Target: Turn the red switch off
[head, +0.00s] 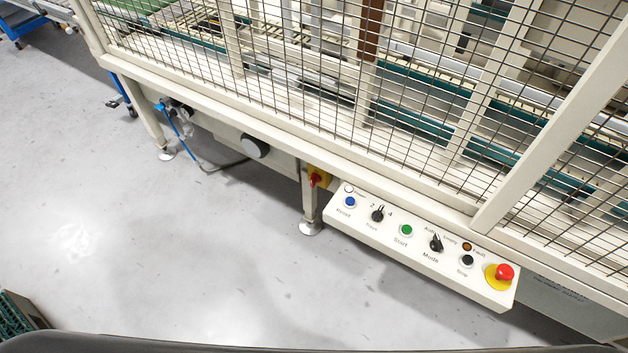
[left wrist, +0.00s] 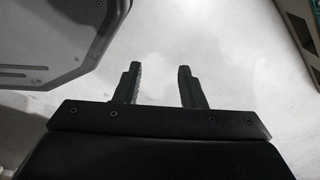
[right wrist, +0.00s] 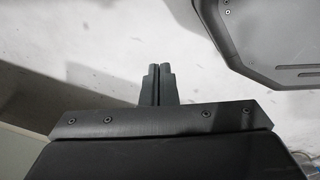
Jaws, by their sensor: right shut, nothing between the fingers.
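The red switch (head: 315,180) is a small red rotary knob on a yellow plate, mounted on the machine frame just left of the control panel (head: 420,262). It is small in the head view, and I cannot read its exact position. My left gripper (left wrist: 158,85) shows only in the left wrist view. It is open and empty over the grey floor. My right gripper (right wrist: 158,70) shows only in the right wrist view. Its fingers are together with nothing between them. Neither gripper shows in the head view, and both are away from the switch.
The panel carries a blue button (head: 350,202), a green button (head: 406,230), black selectors and a red emergency stop (head: 504,272). A wire mesh guard (head: 330,90) rises behind it. A machine leg (head: 310,208) stands below the switch. The floor (head: 200,260) in front is clear.

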